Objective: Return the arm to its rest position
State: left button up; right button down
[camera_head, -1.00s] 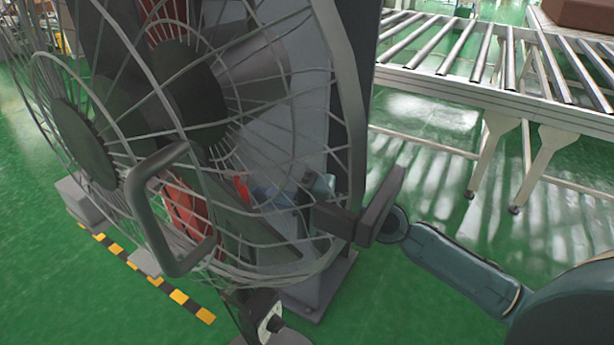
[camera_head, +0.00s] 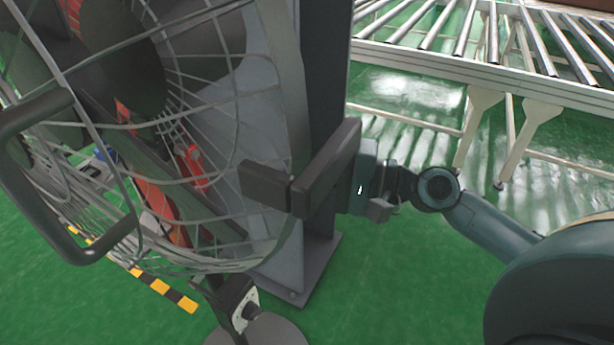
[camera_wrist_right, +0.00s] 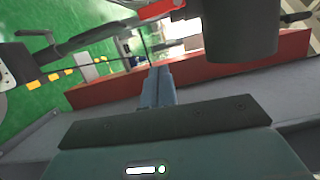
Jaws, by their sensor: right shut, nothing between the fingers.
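My right gripper (camera_head: 250,182) comes in from the right in the head view. Its dark crossbar and short dark fingers overlap the right side of the fan's cage. I cannot tell whether they touch it. In the right wrist view the two blue-grey fingers of the right gripper (camera_wrist_right: 155,72) lie together with nothing between them. My right arm (camera_head: 485,225) is bent, reaching out toward the fan. My left gripper is not in the frames.
A large wire-caged fan (camera_head: 165,130) fills the left side. A grey post (camera_head: 330,80) stands behind the crossbar. A roller conveyor (camera_head: 450,60) runs across the back right. Green floor (camera_head: 400,300) is open below the right arm.

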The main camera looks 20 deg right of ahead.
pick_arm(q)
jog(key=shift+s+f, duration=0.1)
pick_arm(e)
jog(key=shift+s+d, duration=0.25)
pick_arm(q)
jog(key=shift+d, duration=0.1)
pick_arm(e)
notch_tip(320, 180, down, 15)
jog(key=s+n+h+p, duration=0.3)
jog(key=n+h+p, duration=0.2)
jog(key=h, duration=0.1)
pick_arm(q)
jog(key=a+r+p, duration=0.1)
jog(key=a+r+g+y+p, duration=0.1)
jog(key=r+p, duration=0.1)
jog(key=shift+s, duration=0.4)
pick_arm(e)
jog(key=s+a+f+n+h, duration=0.4)
jog(key=s+f+n, duration=0.2)
jog(key=s+f, duration=0.2)
jog(key=shift+s+f+g+h, duration=0.15)
jog(key=shift+s+g+h, duration=0.1)
jog(key=shift+g+h, duration=0.15)
